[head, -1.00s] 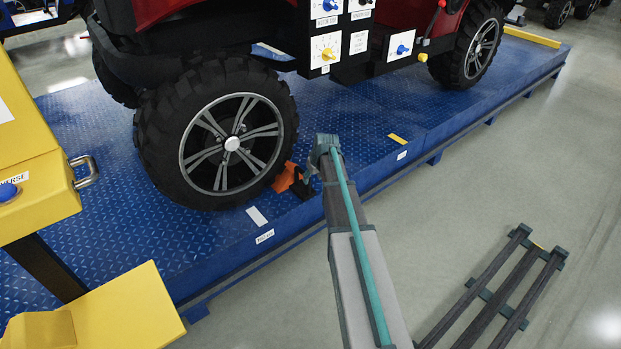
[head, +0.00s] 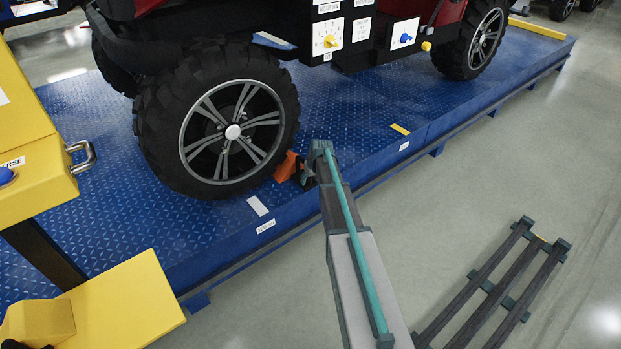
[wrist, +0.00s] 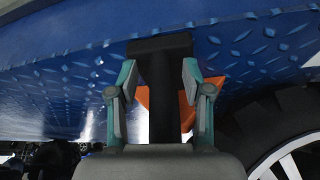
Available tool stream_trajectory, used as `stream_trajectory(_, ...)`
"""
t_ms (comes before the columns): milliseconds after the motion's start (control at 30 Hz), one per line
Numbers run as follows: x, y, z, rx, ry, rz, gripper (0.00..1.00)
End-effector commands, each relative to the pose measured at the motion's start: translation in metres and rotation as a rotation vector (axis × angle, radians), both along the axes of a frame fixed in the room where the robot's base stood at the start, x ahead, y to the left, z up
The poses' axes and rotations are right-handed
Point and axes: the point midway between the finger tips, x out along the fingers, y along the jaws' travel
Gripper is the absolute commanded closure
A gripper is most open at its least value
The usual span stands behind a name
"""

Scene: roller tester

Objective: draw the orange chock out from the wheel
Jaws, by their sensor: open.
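The orange chock (head: 288,166) sits on the blue deck against the right side of the near wheel (head: 226,128). In the wrist view the orange chock (wrist: 187,112) shows behind a black T-shaped handle (wrist: 160,46). The handle's stem lies between the two fingers of my gripper (wrist: 160,78). The fingers are open, one on each side of the stem; I cannot tell whether either touches it. In the head view my gripper (head: 308,170) is right beside the chock, and my arm partly hides the handle.
The tyre (wrist: 270,118) is close on the right in the wrist view. The blue ridged platform (head: 360,118) has a raised edge under my arm. A yellow console (head: 35,150) stands at left. A dark slatted rack (head: 500,285) lies at lower right.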

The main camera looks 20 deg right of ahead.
Motion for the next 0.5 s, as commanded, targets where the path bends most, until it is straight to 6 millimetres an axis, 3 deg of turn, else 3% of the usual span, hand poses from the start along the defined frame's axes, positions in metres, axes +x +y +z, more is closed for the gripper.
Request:
stream_trajectory(100,-0.0001,0.0000,0.0002,0.000,0.000,0.000,0.50)
stream_trajectory(400,-0.0002,-0.0001,0.0003,0.000,0.000,0.000,0.99)
stream_trajectory(500,-0.0002,0.0000,0.0003,0.000,0.000,0.000,1.00)
